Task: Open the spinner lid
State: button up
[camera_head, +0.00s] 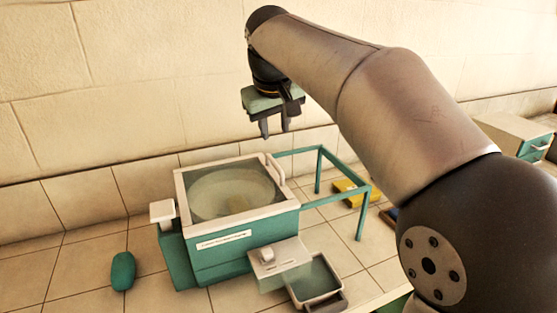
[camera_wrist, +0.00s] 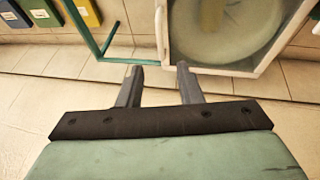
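The spinner (camera_head: 233,262) is a teal box with a pale-framed, see-through lid (camera_head: 230,190) lying closed on its top. A pale bar handle (camera_head: 275,168) stands along the lid's right edge. My gripper (camera_head: 275,133) hangs above and behind the lid, fingers pointing down, apart from it. In the wrist view my gripper (camera_wrist: 155,68) has its two fingers spread with nothing between them. The lid (camera_wrist: 228,30) shows ahead and to the right there, and its handle (camera_wrist: 161,32) lies just beyond the gap between the fingertips.
A teal rail frame (camera_head: 320,150) stands at the spinner's right, with a yellow thing (camera_head: 350,192) behind it. A small basin (camera_head: 318,282) sits in front. A dark green rounded object (camera_head: 123,271) lies at the left. The tiled wall (camera_head: 120,100) is close behind.

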aim_at(277, 165)
jog(key=x, duration=1.2)
jog(key=shift+w+d+f, duration=0.1)
jog(key=shift+f, duration=0.15)
grip_shut()
